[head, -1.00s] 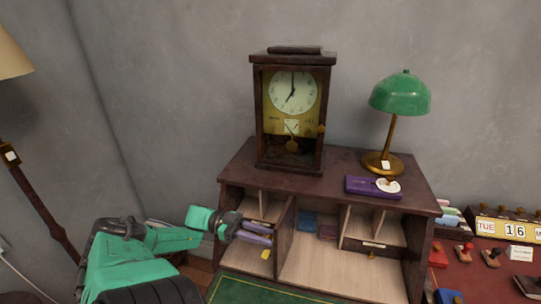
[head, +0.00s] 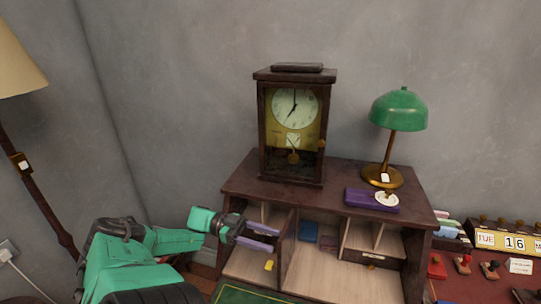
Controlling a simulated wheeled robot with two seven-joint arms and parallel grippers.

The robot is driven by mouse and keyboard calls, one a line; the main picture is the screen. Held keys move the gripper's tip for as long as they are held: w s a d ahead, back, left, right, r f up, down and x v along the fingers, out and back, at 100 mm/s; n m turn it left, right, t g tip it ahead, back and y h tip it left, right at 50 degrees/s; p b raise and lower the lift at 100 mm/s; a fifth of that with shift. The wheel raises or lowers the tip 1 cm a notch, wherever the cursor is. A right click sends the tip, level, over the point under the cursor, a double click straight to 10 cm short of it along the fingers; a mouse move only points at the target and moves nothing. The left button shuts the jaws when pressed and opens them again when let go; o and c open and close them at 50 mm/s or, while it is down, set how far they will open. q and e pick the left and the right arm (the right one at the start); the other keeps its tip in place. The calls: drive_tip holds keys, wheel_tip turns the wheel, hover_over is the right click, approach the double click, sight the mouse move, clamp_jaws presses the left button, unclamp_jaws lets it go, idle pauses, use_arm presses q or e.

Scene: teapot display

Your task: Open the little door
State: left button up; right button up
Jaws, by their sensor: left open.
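The wooden desk hutch (head: 335,171) has open compartments and a dark little door panel (head: 288,243) standing out edge-on from its left compartment. My left gripper (head: 265,238) reaches in from the left at the front of that compartment. Its two fingers are apart with nothing visible between them. The fingertips are close to the left face of the panel; I cannot tell whether they touch it. My right gripper is out of view.
A glass-fronted clock (head: 292,125) with a small side knob stands on the hutch. A green lamp (head: 399,112) and a purple box (head: 366,200) stand right of it. A small yellow item (head: 269,265) lies in the left compartment. Stamps and a calendar (head: 499,241) are at right.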

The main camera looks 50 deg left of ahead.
use_arm(q)
wheel_tip(320, 180, up, 17)
drive_tip(key=p, duration=0.7)
drive_tip(key=shift+s+d, duration=0.15)
drive_tip(key=shift+d, duration=0.05)
drive_tip(key=shift+f, duration=0.1)
